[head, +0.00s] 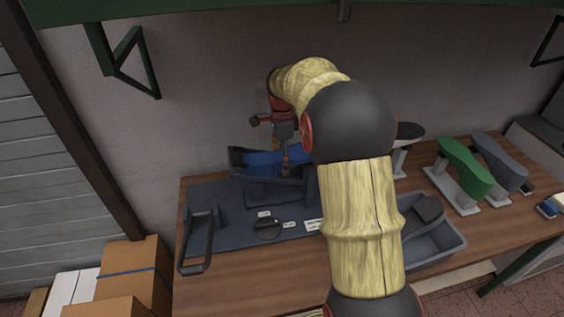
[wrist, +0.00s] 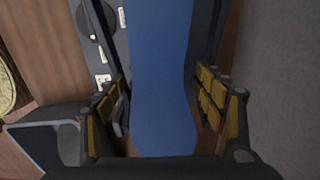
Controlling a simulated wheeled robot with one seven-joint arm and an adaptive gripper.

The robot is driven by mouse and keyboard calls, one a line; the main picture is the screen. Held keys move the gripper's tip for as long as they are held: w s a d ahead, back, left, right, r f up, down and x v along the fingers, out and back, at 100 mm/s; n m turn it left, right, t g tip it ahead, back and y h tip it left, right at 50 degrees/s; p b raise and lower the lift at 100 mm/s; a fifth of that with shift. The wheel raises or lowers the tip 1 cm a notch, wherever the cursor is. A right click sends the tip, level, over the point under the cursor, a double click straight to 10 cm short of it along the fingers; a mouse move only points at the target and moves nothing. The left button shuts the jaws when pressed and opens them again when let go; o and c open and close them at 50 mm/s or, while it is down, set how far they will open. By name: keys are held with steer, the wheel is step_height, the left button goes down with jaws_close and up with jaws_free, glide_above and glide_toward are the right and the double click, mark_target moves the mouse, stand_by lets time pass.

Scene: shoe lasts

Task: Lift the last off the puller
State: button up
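The blue last (head: 262,158) sits on the dark puller (head: 235,195) at the back left of the bench, partly hidden by my gripper. In the wrist view the last (wrist: 160,60) runs lengthwise up the picture between my two fingers. My gripper (head: 285,152) is directly over the last, pointing down; it also shows in the wrist view (wrist: 163,112). Its fingers are apart, one on each side of the last. A narrow gap shows by the left finger; I cannot tell whether the right finger touches. The last's underside is hidden.
The puller's handle (head: 197,243) and a round black knob (head: 267,229) are at the front left. A green last (head: 465,166) and a grey last (head: 499,160) stand on the right. A grey tray (head: 452,243) lies nearer. Cardboard boxes (head: 133,272) stand left. The wall is close behind.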

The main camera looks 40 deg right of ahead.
steer(key=c, duration=1.6)
steer(key=shift+c, duration=0.5)
